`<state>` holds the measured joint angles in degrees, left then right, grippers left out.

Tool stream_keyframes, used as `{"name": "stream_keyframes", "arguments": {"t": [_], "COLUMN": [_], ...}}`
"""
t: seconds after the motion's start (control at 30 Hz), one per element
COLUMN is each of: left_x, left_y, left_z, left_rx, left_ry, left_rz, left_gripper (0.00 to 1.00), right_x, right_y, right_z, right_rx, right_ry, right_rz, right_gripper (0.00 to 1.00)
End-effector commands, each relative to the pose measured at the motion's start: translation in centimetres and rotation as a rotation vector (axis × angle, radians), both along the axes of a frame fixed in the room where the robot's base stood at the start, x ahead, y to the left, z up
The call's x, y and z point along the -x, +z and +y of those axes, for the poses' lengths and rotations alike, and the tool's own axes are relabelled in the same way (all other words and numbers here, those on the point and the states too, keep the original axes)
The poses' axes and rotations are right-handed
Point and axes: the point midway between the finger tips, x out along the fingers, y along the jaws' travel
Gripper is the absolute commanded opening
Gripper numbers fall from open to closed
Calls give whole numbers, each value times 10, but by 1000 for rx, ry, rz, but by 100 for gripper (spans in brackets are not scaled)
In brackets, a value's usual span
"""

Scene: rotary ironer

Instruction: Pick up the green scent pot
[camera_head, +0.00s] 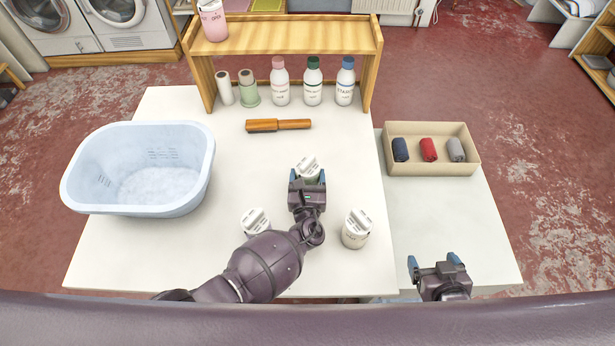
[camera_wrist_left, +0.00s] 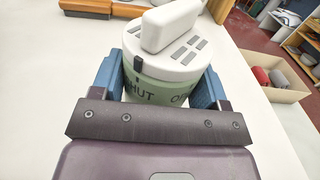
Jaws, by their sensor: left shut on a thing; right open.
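The green scent pot (camera_wrist_left: 165,88) has a pale green body, dark lettering and a white slotted lid with a raised grip. In the left wrist view it sits between the blue fingers of my left gripper (camera_wrist_left: 163,85), which is shut on it. In the head view only its white lid (camera_head: 308,167) shows clearly, beyond my left gripper (camera_head: 307,180); its body is mostly hidden. I cannot tell whether it still touches the table. My right gripper (camera_head: 428,265) is open and empty over the near right side.
Two other white-lidded pots (camera_head: 356,229) (camera_head: 254,222) stand nearer me, one partly behind my left arm. A blue-white tub (camera_head: 190,190) is left. A wooden roller (camera_head: 278,125), several bottles (camera_head: 313,85) and a shelf (camera_head: 285,35) lie beyond. A beige box (camera_head: 432,168) of rolled cloths is right.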

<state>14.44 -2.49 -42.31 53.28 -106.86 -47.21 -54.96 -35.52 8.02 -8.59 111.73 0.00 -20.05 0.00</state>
Motion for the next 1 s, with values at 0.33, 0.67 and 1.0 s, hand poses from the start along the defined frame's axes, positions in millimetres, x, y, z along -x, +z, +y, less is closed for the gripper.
{"name": "stream_keyframes", "arguments": {"t": [0.33,0.67,1.0], "left_x": [0,0,0], "left_y": [10,54,94], "left_z": [0,1,0], "left_rx": [2,4,2], "left_ry": [1,1,1], "left_rz": [0,-2,-1], "left_gripper": [36,35,35], "right_x": [0,0,0], "right_y": [0,0,0], "right_z": [0,0,0], "right_rx": [0,0,0], "right_ry": [0,0,0], "right_rz": [0,0,0], "right_gripper": [85,85,85]}}
